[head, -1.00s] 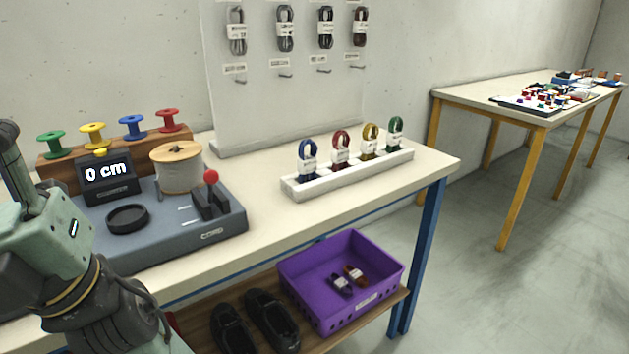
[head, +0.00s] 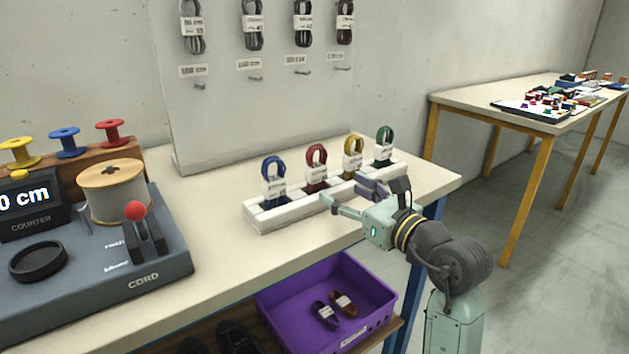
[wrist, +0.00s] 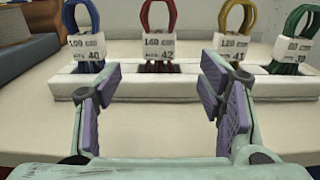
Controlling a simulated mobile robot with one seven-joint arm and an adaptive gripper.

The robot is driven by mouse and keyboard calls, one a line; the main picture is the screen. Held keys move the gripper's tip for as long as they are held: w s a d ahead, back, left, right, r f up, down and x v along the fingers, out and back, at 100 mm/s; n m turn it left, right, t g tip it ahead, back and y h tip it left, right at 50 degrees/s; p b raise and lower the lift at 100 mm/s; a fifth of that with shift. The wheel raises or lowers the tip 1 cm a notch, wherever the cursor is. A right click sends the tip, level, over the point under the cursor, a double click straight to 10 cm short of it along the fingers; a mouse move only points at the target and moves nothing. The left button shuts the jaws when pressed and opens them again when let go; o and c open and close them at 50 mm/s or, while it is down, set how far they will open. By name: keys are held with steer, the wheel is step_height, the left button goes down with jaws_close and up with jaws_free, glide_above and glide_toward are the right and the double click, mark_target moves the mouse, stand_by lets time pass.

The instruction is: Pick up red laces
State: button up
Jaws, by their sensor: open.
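The red laces (head: 316,166) are a looped bundle with a white paper band. They stand upright in a slot of the white rack (head: 262,222), between the blue laces (head: 273,180) and the yellow laces (head: 353,158). In the wrist view the red laces (wrist: 158,45) stand ahead, between the two fingers and a little left of centre; the band reads 160 and 42. My gripper (head: 344,193) is open and empty in front of the rack. Its purple-padded fingers also show in the wrist view (wrist: 160,95), apart from the laces.
Green laces (head: 384,146) stand at the rack's right end. A cord counter (head: 100,265) with a spool is at left. A pegboard with hanging laces (head: 253,30) stands behind. A purple bin (head: 290,300) is below the table (head: 215,232).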

mark_target(320, 177)
steer(key=p+x, duration=0.2)
steer(key=x, duration=0.7)
steer(key=shift+w+a+f, duration=0.15)
steer(key=shift+w+a, duration=0.1)
steer(key=c, duration=1.1)
